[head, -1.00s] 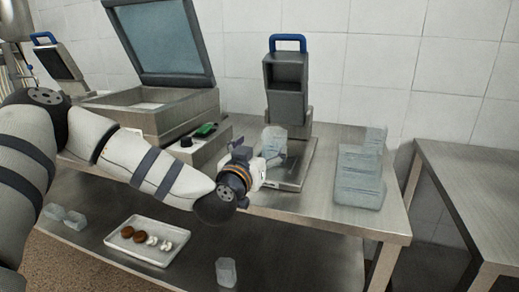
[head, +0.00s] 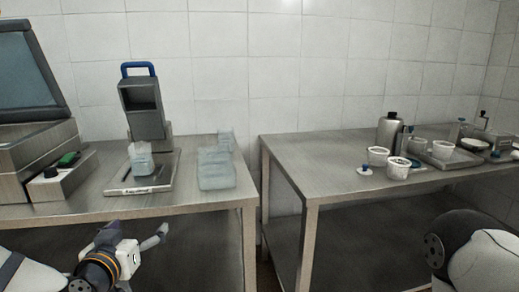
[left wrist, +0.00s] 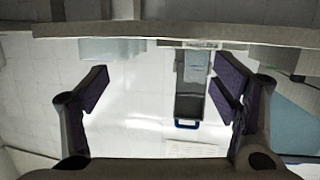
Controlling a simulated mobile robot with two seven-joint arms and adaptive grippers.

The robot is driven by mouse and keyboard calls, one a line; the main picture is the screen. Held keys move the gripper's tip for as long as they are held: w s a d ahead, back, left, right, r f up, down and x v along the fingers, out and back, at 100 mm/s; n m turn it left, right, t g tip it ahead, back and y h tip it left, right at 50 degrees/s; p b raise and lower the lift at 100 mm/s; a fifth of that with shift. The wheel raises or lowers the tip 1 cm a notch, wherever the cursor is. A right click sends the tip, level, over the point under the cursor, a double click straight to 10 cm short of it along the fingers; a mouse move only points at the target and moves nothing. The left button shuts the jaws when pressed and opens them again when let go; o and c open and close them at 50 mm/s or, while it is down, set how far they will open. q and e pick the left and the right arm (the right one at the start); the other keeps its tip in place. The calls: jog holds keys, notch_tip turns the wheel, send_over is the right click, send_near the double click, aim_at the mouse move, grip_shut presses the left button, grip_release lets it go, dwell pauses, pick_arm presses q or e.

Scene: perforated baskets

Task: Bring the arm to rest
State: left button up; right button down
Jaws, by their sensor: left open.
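My left gripper (head: 138,240) is at the lower left of the head view, in front of the left table's front edge and below its top. In the left wrist view its two fingers (left wrist: 163,88) are wide apart with nothing between them. The left forearm comes in at the bottom left corner. Part of my right arm (head: 478,252) shows at the lower right of the head view; its gripper is out of view. A clear container (head: 140,160) stands on the plate of the grey blue-handled device (head: 141,105), apart from the gripper.
Clear containers (head: 216,170) are stacked on the left table (head: 105,207). The right table (head: 300,150) holds white tubs (head: 398,169), a bottle (head: 389,128) and a tray. A gap separates the tables. A machine with a raised lid (head: 26,70) stands far left.

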pick_arm(q)
jog(key=s+d+f+m+g+h, duration=0.1)
jog(key=s+d+f+g, duration=0.15)
jog(key=f, duration=0.35)
jog(key=s+d+f+g+h, duration=0.1)
jog(key=s+d+f+g, duration=0.15)
jog(key=f, duration=0.35)
jog(key=s+d+f+g+h, duration=0.1)
jog(key=s+d+f+g, duration=0.25)
jog(key=s+f, duration=0.8)
jog(key=s+a+f+g, duration=0.1)
jog(key=s+g, duration=0.2)
jog(key=s, duration=0.5)
jog(key=s+a+f+g+y, duration=0.1)
jog(key=s+a+g, duration=0.1)
jog(key=s, duration=0.7)
jog(key=s+a+f+g+y, duration=0.1)
jog(key=s+a+f+g, duration=0.1)
jog(key=s, duration=0.6)
jog(key=shift+s+g, duration=0.15)
jog(key=shift+g, duration=0.7)
